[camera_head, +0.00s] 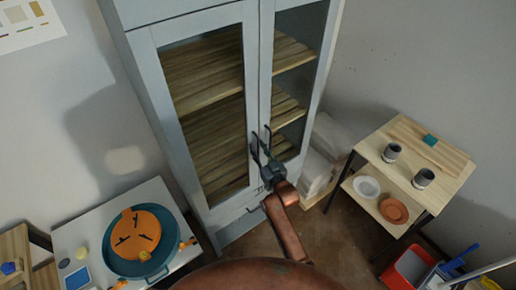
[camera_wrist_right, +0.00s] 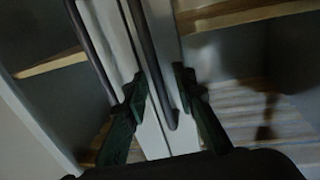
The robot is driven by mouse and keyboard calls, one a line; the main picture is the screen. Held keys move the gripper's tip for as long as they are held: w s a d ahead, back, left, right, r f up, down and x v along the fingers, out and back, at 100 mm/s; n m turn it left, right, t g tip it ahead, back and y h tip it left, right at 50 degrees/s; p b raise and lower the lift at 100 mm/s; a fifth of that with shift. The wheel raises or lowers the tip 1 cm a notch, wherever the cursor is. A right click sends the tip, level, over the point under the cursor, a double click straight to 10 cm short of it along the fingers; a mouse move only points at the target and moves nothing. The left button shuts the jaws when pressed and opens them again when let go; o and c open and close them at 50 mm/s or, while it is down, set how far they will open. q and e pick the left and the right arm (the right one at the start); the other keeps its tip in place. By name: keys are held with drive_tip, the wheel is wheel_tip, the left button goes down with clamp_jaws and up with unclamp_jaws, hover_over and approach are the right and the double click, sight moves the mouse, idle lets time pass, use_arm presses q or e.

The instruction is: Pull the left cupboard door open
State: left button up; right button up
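The grey cupboard stands in the middle of the head view. Its left door (camera_head: 157,90) has a glass pane and looks shut, as does the right door (camera_head: 319,70). Dark upright bar handles (camera_head: 254,147) sit side by side at the meeting edges. My right gripper (camera_head: 262,157) is in front of them. In the right wrist view its fingers (camera_wrist_right: 158,88) are apart, with one handle bar (camera_wrist_right: 153,65) running between them. The other bar (camera_wrist_right: 88,43) runs to the left finger. Whether either finger touches a bar, I cannot tell. My left gripper is out of view.
A white table (camera_head: 70,235) with a teal round tray (camera_head: 118,264) stands at the left. A wooden shelf table (camera_head: 455,163) with cups and bowls stands at the right. A red bucket (camera_head: 401,272) is at the lower right. Bare floor (camera_head: 335,235) lies before the cupboard.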

drive_tip(key=shift+c, duration=0.5)
clamp_jaws()
